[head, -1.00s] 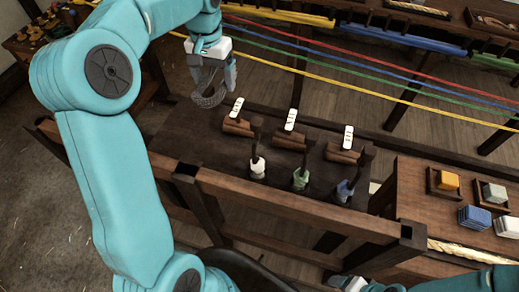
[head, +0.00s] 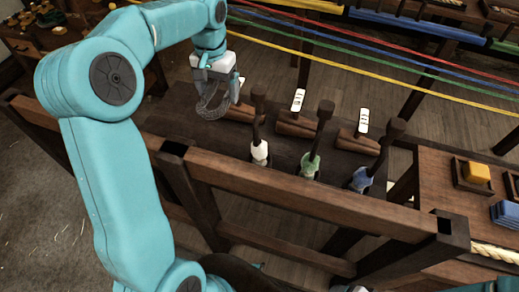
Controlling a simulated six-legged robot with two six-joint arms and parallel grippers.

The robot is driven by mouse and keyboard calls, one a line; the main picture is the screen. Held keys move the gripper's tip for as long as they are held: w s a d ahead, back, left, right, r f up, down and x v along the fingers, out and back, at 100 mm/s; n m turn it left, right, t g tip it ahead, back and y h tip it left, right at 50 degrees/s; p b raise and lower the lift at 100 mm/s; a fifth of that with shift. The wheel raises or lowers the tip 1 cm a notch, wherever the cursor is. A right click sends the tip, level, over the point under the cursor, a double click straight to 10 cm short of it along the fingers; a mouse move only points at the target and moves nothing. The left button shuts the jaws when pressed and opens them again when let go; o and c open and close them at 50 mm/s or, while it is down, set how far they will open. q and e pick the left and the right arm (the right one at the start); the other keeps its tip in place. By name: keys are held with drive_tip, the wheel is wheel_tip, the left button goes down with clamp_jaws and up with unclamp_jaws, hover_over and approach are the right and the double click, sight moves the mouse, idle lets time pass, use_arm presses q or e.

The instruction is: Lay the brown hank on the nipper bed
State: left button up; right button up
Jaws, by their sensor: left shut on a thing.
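My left gripper (head: 217,88) is shut on a hank (head: 212,108), a looped coil of rope that looks dark grey-brown here. The hank hangs below the fingers over the left part of a dark bench top (head: 180,122). Three wooden blocks with white marked tags stand on this bench: left (head: 240,112), middle (head: 295,125) and right (head: 358,143). I cannot tell which part is the nipper bed. The hank shows beside the left block; whether it touches anything is unclear. Only a sliver of my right gripper (head: 352,288) shows at the bottom edge; its fingers are hidden.
Upright dark levers with white (head: 260,152), green (head: 310,164) and blue (head: 361,179) lower parts stand in front of the blocks. A wooden rail (head: 310,192) runs along the near side. Coloured strands (head: 400,77) cross behind. A side table (head: 445,200) holds yellow and blue blocks.

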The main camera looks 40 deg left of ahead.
sight(227, 148)
use_arm(q)
wheel_tip(227, 148, down, 22)
drive_tip(key=shift+a+b, duration=0.15)
drive_tip(key=shift+b, duration=0.25)
drive_tip(key=shift+r, duration=0.1)
drive_tip(key=shift+f, duration=0.2)
drive_tip(key=o, duration=1)
